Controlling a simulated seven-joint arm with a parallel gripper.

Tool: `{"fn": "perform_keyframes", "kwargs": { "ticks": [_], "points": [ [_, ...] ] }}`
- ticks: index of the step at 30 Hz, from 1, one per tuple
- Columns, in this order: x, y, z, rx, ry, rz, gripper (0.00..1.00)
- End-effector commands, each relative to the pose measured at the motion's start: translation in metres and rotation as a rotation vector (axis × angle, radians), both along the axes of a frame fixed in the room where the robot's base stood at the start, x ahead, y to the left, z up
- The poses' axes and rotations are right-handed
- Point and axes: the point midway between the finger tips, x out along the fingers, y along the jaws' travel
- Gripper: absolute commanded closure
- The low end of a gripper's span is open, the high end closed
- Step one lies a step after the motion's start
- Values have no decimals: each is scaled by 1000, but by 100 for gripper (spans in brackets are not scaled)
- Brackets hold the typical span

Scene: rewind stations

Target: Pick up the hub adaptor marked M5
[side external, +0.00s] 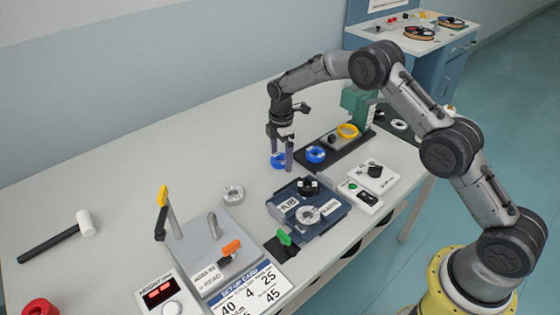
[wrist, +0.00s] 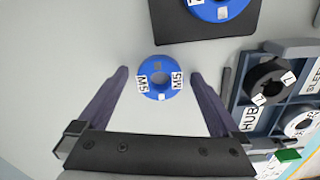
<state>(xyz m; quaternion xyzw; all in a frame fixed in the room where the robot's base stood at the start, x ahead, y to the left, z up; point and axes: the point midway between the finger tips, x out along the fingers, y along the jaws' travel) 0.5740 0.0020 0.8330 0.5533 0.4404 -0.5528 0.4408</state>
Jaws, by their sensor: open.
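The hub adaptor marked M5 is a blue ring (wrist: 160,92) with white M5 labels, lying on the bench top; a small blue part of it (side external: 276,161) shows in the side view, partly hidden by my fingers. My gripper (side external: 282,168) is open, pointing down over it. In the wrist view, my gripper (wrist: 160,75) has one finger on each side of the ring, with a gap on both sides. The fingers do not touch it in that view.
A dark tray (side external: 332,161) beside my gripper holds another blue ring (side external: 316,154) and a yellow ring (side external: 348,131). A blue-grey holder (side external: 290,190) with black and grey hubs stands in front. A loose grey ring (side external: 233,194) lies left. The bench behind is clear.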

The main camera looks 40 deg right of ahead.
Motion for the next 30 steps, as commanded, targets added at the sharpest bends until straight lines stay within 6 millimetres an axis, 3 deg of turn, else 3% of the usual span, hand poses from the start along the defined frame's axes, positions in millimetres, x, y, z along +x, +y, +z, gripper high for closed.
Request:
{"fn": "perform_keyframes", "kwargs": {
  "ticks": [2, 16, 25, 30],
  "points": [
    [0, 0, 0, 0, 0, 0, 2],
    [0, 0, 0, 0, 1, 0, 85],
    [0, 0, 3, 0, 0, 0, 85],
    [1, 0, 15, 0, -2, 0, 85]
  ]
}}
